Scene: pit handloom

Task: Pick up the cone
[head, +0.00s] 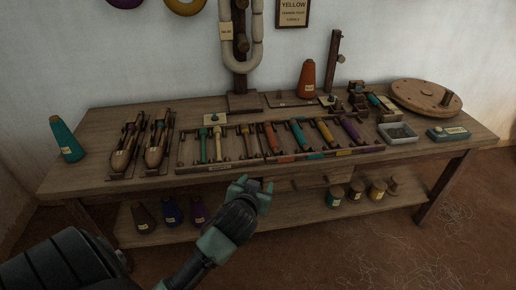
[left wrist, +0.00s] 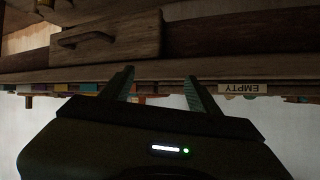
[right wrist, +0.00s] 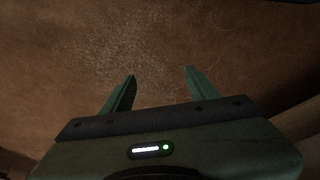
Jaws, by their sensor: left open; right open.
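Two cones of yarn are on the tabletop. A teal cone (head: 66,139) leans at the table's far left end. An orange cone (head: 307,79) stands upright at the back, right of the middle. On the lower shelf at the left are a dark brown cone (head: 145,219), a blue cone (head: 171,211) and a purple cone (head: 199,212). My left gripper (head: 256,187) is open and empty in front of the table's front edge, apart from every cone. Its jaws also show in the left wrist view (left wrist: 160,76). My right gripper (right wrist: 160,75) is open and empty over the brown floor.
The wooden table (head: 95,185) carries two shuttles (head: 126,150), a rack of several coloured bobbins, a grey tray (head: 398,133), a teal box (head: 447,134) and a round wooden disc (head: 425,95). Several small pots (head: 356,192) stand on the lower shelf. A drawer (left wrist: 105,38) faces my left gripper.

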